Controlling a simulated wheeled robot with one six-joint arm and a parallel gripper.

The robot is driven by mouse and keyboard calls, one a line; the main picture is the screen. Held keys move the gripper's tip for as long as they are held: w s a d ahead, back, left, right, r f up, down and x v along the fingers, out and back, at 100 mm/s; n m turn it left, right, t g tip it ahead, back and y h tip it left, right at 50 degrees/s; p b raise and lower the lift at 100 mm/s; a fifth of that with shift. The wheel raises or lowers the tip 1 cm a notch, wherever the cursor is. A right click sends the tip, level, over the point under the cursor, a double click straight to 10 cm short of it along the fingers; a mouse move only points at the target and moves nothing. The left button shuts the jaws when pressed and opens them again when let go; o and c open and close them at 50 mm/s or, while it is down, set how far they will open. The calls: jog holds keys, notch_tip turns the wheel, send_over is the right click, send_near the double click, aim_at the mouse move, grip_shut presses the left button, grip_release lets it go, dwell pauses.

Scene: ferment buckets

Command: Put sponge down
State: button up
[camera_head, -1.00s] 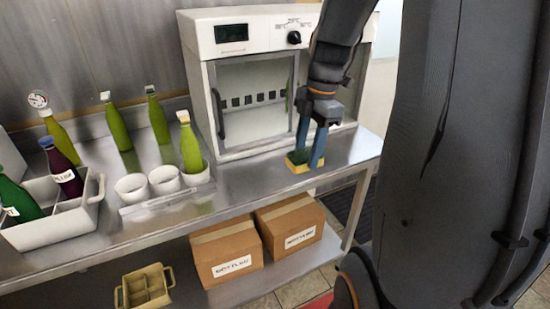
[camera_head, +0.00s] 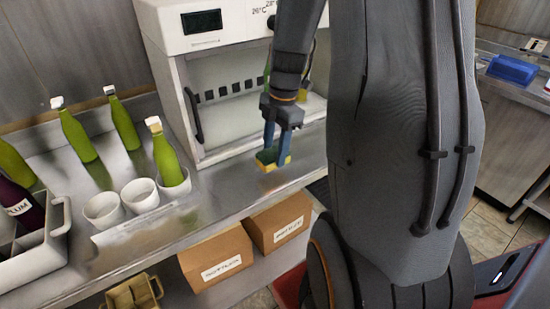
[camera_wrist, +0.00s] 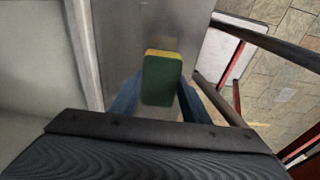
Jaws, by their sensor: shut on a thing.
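The sponge (camera_head: 270,160) is yellow with a dark green side. It is between the blue fingers of my gripper (camera_head: 276,148), near the right part of the steel counter (camera_head: 230,192), in front of the white incubator. In the wrist view the sponge (camera_wrist: 161,78) shows its green face and a yellow edge, with a finger on each side. My gripper (camera_wrist: 157,100) is shut on it. The sponge is at or just above the counter top; I cannot tell whether it touches.
The white incubator (camera_head: 215,45) stands behind the sponge. White cups (camera_head: 140,194), green bottles (camera_head: 124,125) and a grey crate (camera_head: 40,262) with a plum bottle (camera_head: 22,206) are to the left. Cardboard boxes (camera_head: 216,258) sit on the lower shelf. The counter's front edge is close.

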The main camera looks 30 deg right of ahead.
aim_at(276, 152)
jog(key=shift+f, duration=1.7)
jog(key=shift+f, duration=0.15)
jog(key=o, duration=1.1)
jog(key=r, duration=0.4)
jog(key=d+r+b, duration=0.1)
jog(key=r, duration=0.3)
jog(key=r+b, duration=0.1)
jog(key=r, duration=0.3)
jog(key=shift+d, duration=0.35)
jog(key=s+a+f+m+h, duration=0.1)
jog(key=s+a+f+m, duration=0.3)
jog(key=a+m, duration=0.3)
jog(key=s+a+f+m+t, duration=0.1)
jog(key=s+a+f+m, duration=0.2)
jog(key=a+m, duration=0.5)
jog(key=f+m, duration=0.1)
jog(key=m, duration=0.2)
jog(key=shift+s+h, duration=0.35)
jog(key=shift+h, duration=0.05)
